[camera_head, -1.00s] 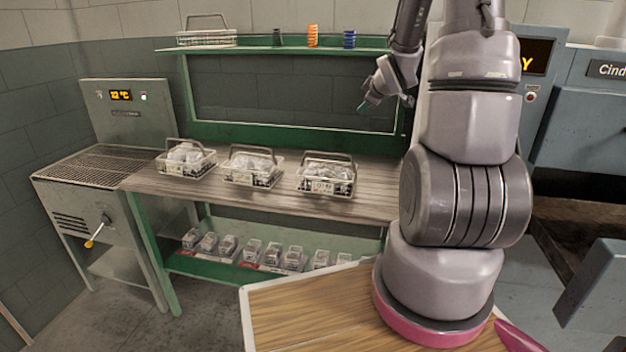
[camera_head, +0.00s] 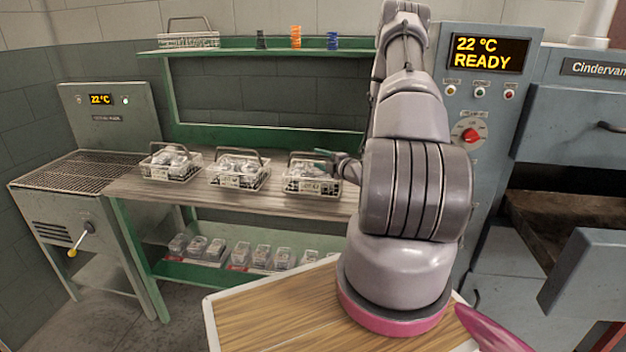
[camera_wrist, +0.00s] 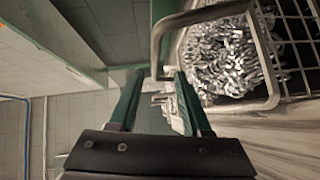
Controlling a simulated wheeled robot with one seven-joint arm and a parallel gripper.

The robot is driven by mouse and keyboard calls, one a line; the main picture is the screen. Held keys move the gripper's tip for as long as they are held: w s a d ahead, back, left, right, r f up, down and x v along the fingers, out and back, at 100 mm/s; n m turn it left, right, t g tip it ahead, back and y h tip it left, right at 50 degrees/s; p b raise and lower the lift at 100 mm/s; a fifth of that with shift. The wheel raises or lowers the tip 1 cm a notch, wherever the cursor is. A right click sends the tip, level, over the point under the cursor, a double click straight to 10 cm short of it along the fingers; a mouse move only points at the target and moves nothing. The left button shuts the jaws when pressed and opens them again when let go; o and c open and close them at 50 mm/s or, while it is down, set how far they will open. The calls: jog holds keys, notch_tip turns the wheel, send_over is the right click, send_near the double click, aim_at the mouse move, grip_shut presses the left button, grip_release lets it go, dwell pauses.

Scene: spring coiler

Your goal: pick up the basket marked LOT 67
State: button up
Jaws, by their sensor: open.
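Three wire baskets of metal springs stand in a row on the bench: a left basket (camera_head: 160,173), a middle basket (camera_head: 228,181) and a right basket (camera_head: 311,187). Each has a raised handle and a pale front tag; the lot markings are too small to read. My gripper (camera_head: 326,154) is at the handle of the right basket. In the wrist view, my gripper (camera_wrist: 158,76) is open with green fingers apart. A basket handle (camera_wrist: 156,48) appears across the gap at the fingertips; I cannot tell whether they touch. The wire basket (camera_wrist: 272,60) holds shiny coils.
An empty-looking wire basket (camera_head: 188,40) and colored springs (camera_head: 296,37) sit on the green upper shelf. Several small boxes (camera_head: 263,255) line the lower shelf. A grated machine (camera_head: 88,172) stands left; a furnace panel (camera_head: 480,95) reading READY stands right.

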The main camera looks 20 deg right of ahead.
aim_at(311, 154)
jog(key=shift+x, duration=1.15)
jog(key=x, duration=0.5)
jog(key=shift+w+r, duration=0.35)
jog(key=shift+w, duration=0.1)
grip_shut()
